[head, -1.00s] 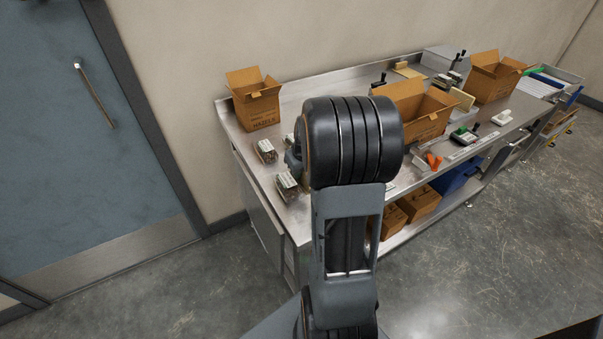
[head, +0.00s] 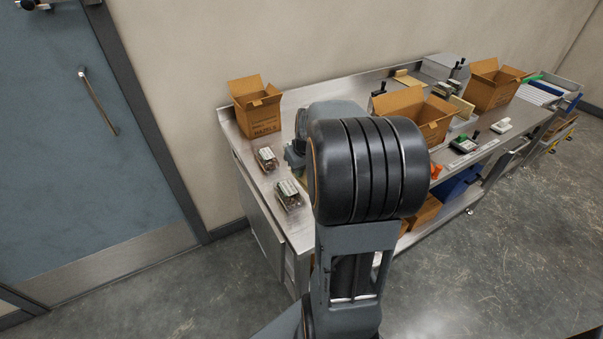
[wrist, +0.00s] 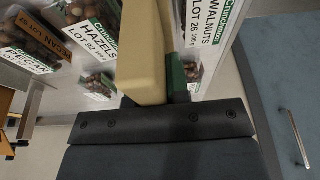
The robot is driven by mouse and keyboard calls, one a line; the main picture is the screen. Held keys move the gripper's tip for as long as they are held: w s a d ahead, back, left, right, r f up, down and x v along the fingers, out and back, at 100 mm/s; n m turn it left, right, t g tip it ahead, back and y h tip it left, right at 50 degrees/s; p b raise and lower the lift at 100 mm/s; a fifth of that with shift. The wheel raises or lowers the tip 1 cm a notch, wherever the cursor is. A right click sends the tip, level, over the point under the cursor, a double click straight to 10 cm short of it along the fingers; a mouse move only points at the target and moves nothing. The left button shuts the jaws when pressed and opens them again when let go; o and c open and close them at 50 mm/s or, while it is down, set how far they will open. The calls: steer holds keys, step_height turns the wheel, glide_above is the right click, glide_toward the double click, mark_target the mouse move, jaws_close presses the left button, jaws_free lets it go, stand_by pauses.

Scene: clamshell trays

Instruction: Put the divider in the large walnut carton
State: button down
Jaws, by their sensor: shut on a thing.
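A flat, tan divider (wrist: 145,50) fills the upper middle of the wrist view. My gripper (wrist: 160,88) is shut on it. In the head view my own arm hides the gripper and the divider. An open brown carton (head: 432,130) stands mid-bench, partly behind my arm. Another open brown carton (head: 490,92) stands farther right. I cannot read which of these is the large walnut carton. The smaller carton at the left (head: 262,118) seems to be lettered for hazels.
Clear clamshell trays (head: 288,195) lie on the steel bench's left end. The wrist view shows trays labelled pecan (wrist: 28,45), hazels (wrist: 95,35) and walnuts (wrist: 205,25). A blue door (head: 70,150) is left.

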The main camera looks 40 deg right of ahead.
steer(key=r, duration=0.1)
steer(key=s+a+r, duration=0.1)
steer(key=s+r, duration=0.1)
steer(key=shift+s+a+r, duration=0.1)
steer(key=shift+a+r, duration=0.1)
steer(key=shift+a, duration=0.05)
steer(key=s+a+r, duration=0.4)
steer(key=s+a, duration=0.1)
steer(key=s, duration=0.3)
steer(key=shift+r+b, duration=0.15)
steer(key=shift+b, duration=0.15)
